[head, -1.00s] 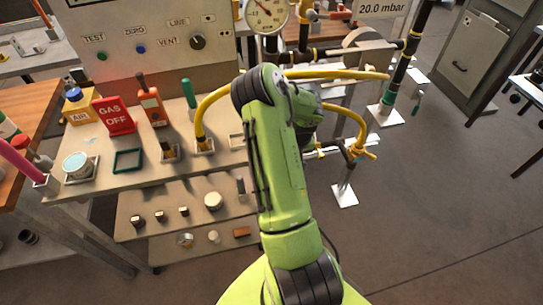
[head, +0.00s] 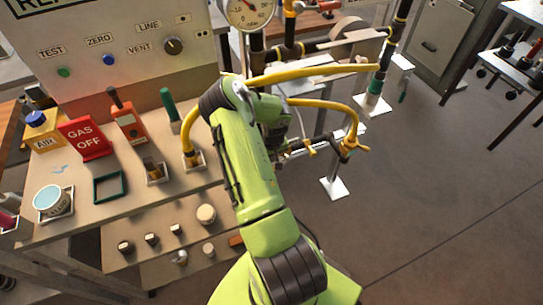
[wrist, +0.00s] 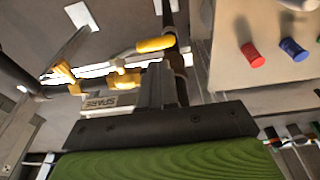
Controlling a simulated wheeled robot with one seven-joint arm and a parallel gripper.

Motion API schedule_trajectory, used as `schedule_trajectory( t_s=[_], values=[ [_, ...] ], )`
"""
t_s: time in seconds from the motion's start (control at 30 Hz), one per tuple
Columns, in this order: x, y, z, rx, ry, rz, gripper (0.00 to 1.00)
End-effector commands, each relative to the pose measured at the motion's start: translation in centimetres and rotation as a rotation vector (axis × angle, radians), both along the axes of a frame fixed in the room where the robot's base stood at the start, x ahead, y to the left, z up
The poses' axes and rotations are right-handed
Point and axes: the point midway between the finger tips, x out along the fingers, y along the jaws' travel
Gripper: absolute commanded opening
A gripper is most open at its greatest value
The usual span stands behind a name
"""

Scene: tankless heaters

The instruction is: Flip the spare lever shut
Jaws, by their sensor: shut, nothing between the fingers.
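A yellow lever handle (wrist: 155,44) sticks out sideways from a dark pipe just beyond my fingertips. A smaller yellow fitting (wrist: 125,78) sits right above the tag. I cannot tell for certain which yellow part is the spare lever. My gripper (wrist: 160,70) is shut and empty, its fingertips close below the yellow handle; contact cannot be judged. In the head view my arm hides the gripper, and a small yellow lever (head: 311,150) shows on the low pipe to its right.
A bench on the left carries a GAS OFF sign (head: 83,138), an orange meter (head: 128,122) and a cup (head: 50,202). Yellow hoses (head: 325,73) arch over the pipework. A yellow valve (head: 352,146) is further right.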

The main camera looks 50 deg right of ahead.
Motion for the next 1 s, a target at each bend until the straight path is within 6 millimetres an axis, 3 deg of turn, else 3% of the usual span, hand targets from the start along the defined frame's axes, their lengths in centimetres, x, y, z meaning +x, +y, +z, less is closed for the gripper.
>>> schedule_trajectory(
  t_s=[0.03,0.1,0.3,1.0],
  values=[
    [0.1,-0.1,-1.6,0.0,0.003,0.003,0.0],
    [0.3,-0.3,-2.9,0.0,0.003,0.002,0.0],
    [0.6,-0.6,-4.9,0.0,0.0,0.001,0.0],
    [0.8,-0.4,-5.4,-0.001,-0.001,0.0,0.0]
  ],
)
